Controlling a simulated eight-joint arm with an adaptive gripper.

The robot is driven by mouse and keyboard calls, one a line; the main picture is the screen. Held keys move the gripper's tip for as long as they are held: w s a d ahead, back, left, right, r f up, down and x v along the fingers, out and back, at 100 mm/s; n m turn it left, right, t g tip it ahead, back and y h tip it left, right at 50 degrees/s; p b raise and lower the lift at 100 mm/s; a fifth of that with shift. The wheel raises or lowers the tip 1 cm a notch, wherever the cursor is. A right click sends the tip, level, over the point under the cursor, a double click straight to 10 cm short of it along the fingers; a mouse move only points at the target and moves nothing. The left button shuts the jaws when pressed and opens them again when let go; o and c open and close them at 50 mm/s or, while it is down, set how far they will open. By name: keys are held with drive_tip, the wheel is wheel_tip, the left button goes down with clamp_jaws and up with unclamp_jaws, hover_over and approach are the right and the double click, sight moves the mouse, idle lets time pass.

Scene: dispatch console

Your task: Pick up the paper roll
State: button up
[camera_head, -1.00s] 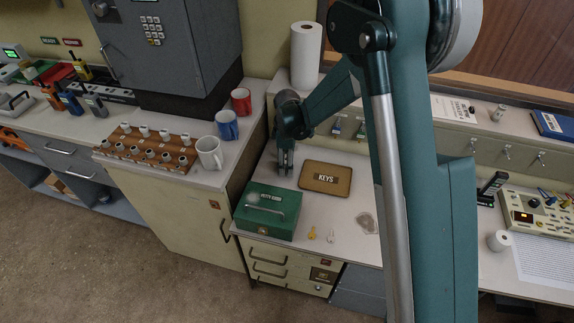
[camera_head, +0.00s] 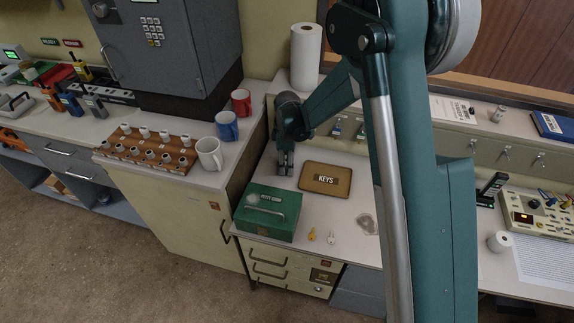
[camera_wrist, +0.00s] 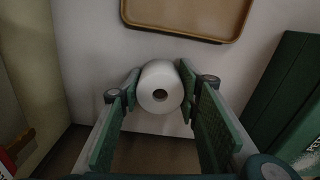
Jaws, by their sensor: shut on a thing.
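The paper roll (camera_wrist: 160,87) is small and white with a dark hole in its end. In the wrist view it sits between the two green fingers of my gripper (camera_wrist: 159,90), which are shut on it from both sides. In the head view my gripper (camera_head: 284,162) points down at the back left of the desk, behind the green box and left of the keys tray. The roll in it cannot be made out there, and I cannot tell whether it touches the desk.
The green box (camera_head: 268,211) and brown keys tray (camera_head: 325,180) are close to my gripper. A tall white roll (camera_head: 305,57) stands behind it. Mugs (camera_head: 209,153) stand on the left counter. Another small white roll (camera_head: 499,241) lies at the right by the console (camera_head: 540,214).

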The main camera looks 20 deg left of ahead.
drive_tip(key=shift+r, duration=0.1)
drive_tip(key=shift+r+p, duration=0.8)
drive_tip(key=shift+r, duration=4.15)
